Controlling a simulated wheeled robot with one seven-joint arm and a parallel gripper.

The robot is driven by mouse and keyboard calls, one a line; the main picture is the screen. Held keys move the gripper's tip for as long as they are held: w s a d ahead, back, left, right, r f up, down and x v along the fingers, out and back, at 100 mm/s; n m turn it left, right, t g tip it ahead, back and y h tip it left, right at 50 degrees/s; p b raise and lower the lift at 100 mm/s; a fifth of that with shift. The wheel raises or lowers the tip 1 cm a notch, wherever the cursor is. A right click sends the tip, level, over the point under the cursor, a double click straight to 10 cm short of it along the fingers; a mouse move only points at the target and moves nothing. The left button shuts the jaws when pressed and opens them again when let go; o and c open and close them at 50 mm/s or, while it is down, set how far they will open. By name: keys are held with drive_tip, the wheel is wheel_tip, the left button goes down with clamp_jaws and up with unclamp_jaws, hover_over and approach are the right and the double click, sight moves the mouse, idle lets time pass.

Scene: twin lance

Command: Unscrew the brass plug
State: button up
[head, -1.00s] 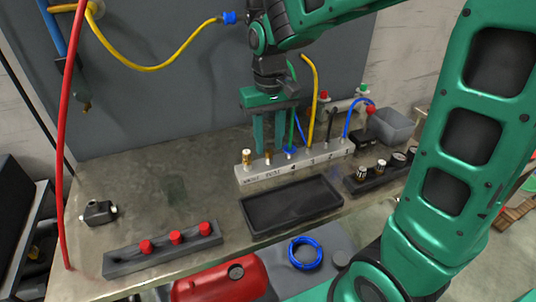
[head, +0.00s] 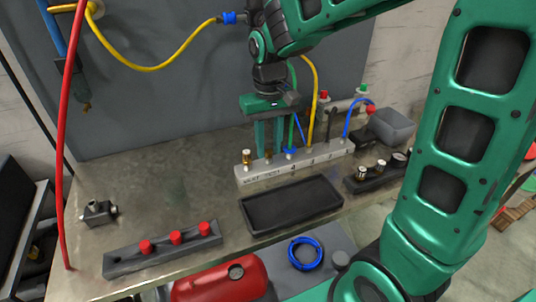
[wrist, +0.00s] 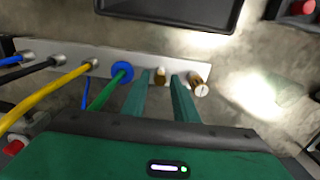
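The brass plug (head: 268,156) stands in the TEST port of the light grey manifold (head: 318,163). It also shows in the wrist view (wrist: 160,77), between my two finger tips. My gripper (head: 270,142) points down over the manifold from above. It is open, with a finger on each side of the plug and a small gap visible in the wrist view (wrist: 160,83). I cannot tell how far down the plug the fingers reach. A second brass fitting (head: 247,158) stands in the VENT port beside it, outside my right finger in the wrist view (wrist: 199,90).
Green, yellow, black and blue hoses rise from the other ports, the green one (head: 292,120) close to my fingers. A black tray (head: 290,228) lies in front. A rack with red caps (head: 120,262), a black fittings rack (head: 355,187) and a tilted grey bin (head: 393,124) are nearby.

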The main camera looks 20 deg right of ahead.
drive_tip(key=m, duration=0.6)
drive_tip(key=shift+m, duration=0.3)
drive_tip(key=m, duration=0.7)
clamp_jaws()
